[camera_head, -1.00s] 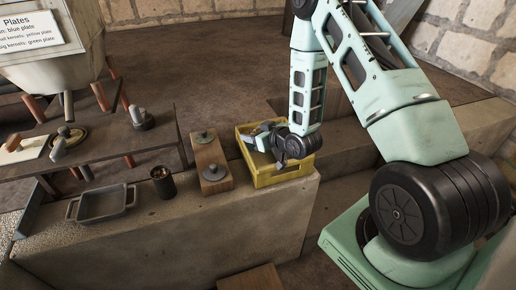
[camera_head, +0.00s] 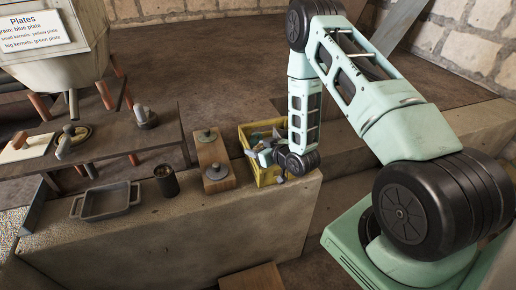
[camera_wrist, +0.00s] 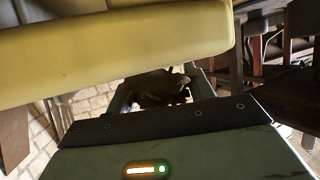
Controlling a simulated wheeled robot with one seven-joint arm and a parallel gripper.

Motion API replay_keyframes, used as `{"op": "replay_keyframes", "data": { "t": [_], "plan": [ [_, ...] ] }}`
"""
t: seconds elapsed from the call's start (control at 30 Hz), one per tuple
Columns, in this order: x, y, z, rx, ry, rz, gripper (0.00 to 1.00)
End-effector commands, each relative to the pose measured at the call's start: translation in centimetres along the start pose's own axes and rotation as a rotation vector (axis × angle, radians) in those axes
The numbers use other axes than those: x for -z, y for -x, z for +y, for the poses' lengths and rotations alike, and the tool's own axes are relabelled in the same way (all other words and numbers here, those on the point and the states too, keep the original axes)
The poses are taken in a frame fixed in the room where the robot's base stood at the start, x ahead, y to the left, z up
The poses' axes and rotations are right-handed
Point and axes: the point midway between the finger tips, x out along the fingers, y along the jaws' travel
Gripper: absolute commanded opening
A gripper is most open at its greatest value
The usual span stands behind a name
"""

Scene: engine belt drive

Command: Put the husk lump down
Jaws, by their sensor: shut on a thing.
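My gripper (camera_head: 263,156) is at the yellow crate (camera_head: 266,180), over or inside its opening. It also shows in the wrist view (camera_wrist: 158,95), shut on a dark brownish lump (camera_wrist: 160,87), which looks like the husk lump. The lump is partly hidden by the gripper body and the shadow. The crate's yellow wall (camera_wrist: 110,50) fills the top of the wrist view, close to the gripper. In the head view the lump cannot be made out clearly.
Left of the crate stands a wooden block (camera_head: 213,163) with round metal knobs. Further left on the stone ledge are a dark cup (camera_head: 167,181) and a grey tray (camera_head: 104,203). A wooden table (camera_head: 100,135) with weights stands behind, beneath a sign (camera_head: 30,32).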

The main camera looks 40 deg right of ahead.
Motion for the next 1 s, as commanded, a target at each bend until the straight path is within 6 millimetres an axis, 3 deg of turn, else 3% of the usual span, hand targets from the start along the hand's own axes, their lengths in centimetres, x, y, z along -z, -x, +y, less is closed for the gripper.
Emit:
{"op": "replay_keyframes", "data": {
  "t": [0.03, 0.1, 0.53, 1.0],
  "plan": [
    [-0.2, -0.1, 0.0, 0.0, 0.0, 0.0, 0.56],
    [-0.1, 0.0, 0.0, 0.0, 0.0, 0.0, 0.75],
    [0.1, 0.6, 0.0, -0.001, 0.0, -0.001, 0.75],
    [0.0, 10.1, 0.1, -0.003, -0.003, -0.003, 0.75]
  ]
}}
